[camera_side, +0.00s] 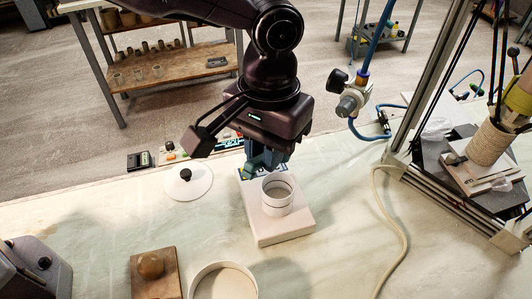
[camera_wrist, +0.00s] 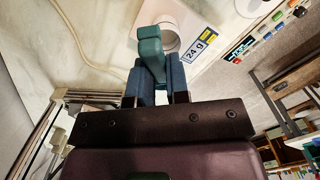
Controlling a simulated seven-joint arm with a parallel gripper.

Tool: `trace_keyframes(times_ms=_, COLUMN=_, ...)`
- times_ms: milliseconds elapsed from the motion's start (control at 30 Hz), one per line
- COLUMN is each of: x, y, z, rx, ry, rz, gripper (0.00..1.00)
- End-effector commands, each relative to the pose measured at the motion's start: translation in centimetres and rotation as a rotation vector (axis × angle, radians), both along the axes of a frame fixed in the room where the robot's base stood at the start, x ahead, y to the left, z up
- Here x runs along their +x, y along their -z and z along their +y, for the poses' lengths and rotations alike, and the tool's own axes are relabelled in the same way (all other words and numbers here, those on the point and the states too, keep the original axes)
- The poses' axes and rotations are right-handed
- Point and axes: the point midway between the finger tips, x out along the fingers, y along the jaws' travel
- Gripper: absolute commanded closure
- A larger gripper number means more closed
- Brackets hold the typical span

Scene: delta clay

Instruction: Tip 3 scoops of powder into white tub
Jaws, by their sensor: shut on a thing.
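The white tub (camera_side: 277,207) stands upright on a pale square block (camera_side: 285,233), open at the top. It shows partly in the wrist view (camera_wrist: 187,17), beside a label reading 24 g (camera_wrist: 199,46). My gripper (camera_side: 262,163) is just behind the tub and above the block's back edge. In the wrist view its blue fingers (camera_wrist: 156,82) are shut on a teal piece (camera_wrist: 150,50), which looks like a scoop handle. The teal piece overlaps the tub's edge in that view; I cannot tell whether they touch. Any scoop bowl and powder in it are hidden.
A round pale container (camera_side: 222,283) is cut off at the bottom edge. A wooden block with a knob (camera_side: 151,266) is left of it. A white disc with a black knob (camera_side: 188,182) lies left of the pale block. A hose (camera_side: 390,215) runs along the right.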

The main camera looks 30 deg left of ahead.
Motion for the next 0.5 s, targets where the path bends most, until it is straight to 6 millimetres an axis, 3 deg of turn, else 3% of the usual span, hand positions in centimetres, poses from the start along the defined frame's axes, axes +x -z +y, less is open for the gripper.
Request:
trace_keyframes(times_ms=200, x=0.02, y=-1.15, z=0.00, rx=-0.001, ry=-0.002, rz=0.000, gripper=1.00)
trace_keyframes(times_ms=500, x=-0.04, y=-1.24, z=-0.05, rx=0.000, ry=0.000, rz=0.001, gripper=1.00)
